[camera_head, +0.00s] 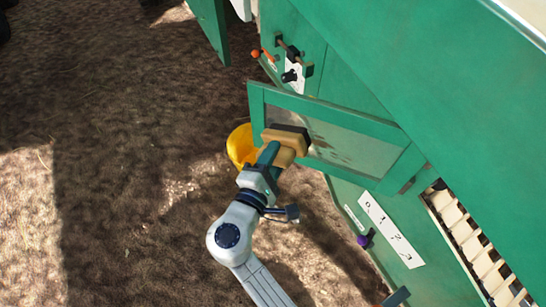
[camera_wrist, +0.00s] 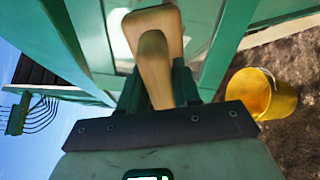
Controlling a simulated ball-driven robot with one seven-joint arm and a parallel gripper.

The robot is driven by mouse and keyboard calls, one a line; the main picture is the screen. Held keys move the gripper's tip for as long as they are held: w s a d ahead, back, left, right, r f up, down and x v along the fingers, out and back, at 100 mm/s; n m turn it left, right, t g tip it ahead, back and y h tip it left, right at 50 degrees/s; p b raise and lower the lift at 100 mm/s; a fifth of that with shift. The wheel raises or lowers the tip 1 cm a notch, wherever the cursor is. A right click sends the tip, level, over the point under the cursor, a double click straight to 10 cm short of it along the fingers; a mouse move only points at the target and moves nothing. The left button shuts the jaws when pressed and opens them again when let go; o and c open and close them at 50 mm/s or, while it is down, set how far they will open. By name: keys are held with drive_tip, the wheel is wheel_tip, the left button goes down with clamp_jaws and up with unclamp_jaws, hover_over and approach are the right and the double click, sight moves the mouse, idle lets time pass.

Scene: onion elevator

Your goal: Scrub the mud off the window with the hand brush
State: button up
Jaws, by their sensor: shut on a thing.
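The window (camera_head: 350,146) is a greyish pane in a green frame on the side of the green machine. Brown mud specks (camera_head: 335,155) show on the pane, right of the brush. My gripper (camera_head: 270,160) is shut on the tan handle of the hand brush (camera_head: 284,146). The brush's dark bristle side is at the left part of the pane; I cannot tell whether it touches the glass. In the wrist view the brush (camera_wrist: 153,50) extends forward from between my gripper's fingers (camera_wrist: 158,88), over the pane. The brush and gripper hide the pane behind them.
A yellow bucket (camera_head: 238,143) stands on the ground just left of the brush; it also shows in the wrist view (camera_wrist: 265,95). An orange-tipped lever (camera_head: 257,54) and a purple knob (camera_head: 363,240) stick out from the machine. The dirt ground at left is open.

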sight(282, 148)
drive_tip(key=shift+d+b+x, duration=0.2)
drive_tip(key=shift+b+x, duration=0.1)
drive_tip(key=shift+x, duration=1.2)
drive_tip(key=shift+s+r, duration=0.1)
drive_tip(key=shift+r, duration=0.05)
idle(0.4)
